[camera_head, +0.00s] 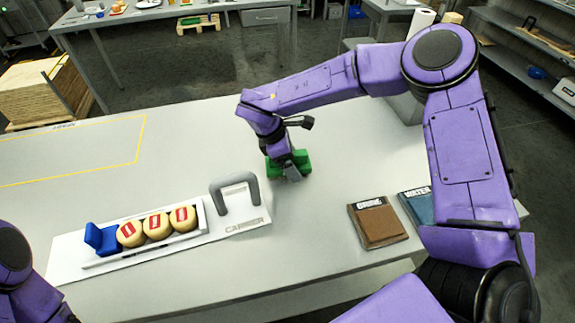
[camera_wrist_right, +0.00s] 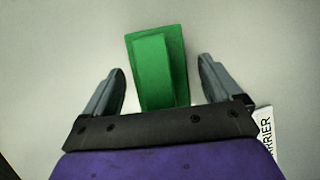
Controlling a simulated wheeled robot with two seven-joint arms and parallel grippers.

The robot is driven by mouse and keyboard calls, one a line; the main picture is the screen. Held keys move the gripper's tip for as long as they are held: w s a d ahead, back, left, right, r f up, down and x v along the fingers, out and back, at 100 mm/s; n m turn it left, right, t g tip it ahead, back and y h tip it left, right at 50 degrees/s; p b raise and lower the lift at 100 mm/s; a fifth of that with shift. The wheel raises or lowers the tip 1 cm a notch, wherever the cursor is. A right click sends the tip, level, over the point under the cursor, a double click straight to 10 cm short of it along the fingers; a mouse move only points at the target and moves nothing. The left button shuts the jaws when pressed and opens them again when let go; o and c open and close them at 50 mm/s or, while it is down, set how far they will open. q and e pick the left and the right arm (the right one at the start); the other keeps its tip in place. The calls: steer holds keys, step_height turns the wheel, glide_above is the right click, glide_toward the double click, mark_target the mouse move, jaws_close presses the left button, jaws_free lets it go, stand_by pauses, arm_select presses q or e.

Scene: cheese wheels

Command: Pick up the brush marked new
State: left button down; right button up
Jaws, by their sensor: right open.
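A green brush-like block (camera_head: 303,163) lies on the table under my right gripper; no marking on it is readable. In the right wrist view it is a flat green piece with a raised narrower bar (camera_wrist_right: 155,72), lying between the fingers. My right gripper (camera_head: 290,172) is open, its two grey fingers (camera_wrist_right: 160,85) on either side of the green block with a gap on each side. The gripper hides part of the block in the head view. Of my left arm only purple links show at the lower left; its gripper is out of view.
A white carrier (camera_head: 90,264) with a grey handle (camera_head: 234,191) holds three cheese wheels (camera_head: 158,226) and a blue piece (camera_head: 101,238). Brown (camera_head: 379,222) and blue (camera_head: 418,207) labelled pads lie right. A yellow-outlined area (camera_head: 70,150) is empty at left.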

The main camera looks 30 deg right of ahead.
steer(key=shift+f, duration=0.1)
steer(key=c, duration=1.2)
steer(key=shift+c, duration=0.2)
steer(key=shift+r+p, duration=0.5)
steer(key=shift+p, duration=0.1)
step_height(320, 180, up, 3)
steer(key=shift+w+f+b, duration=0.1)
steer(key=shift+w+b, duration=0.05)
steer(key=shift+b, duration=0.8)
step_height(320, 180, up, 7)
steer(key=shift+f+b, duration=0.1)
steer(key=shift+b, duration=0.45)
steer(key=shift+o, duration=1.1)
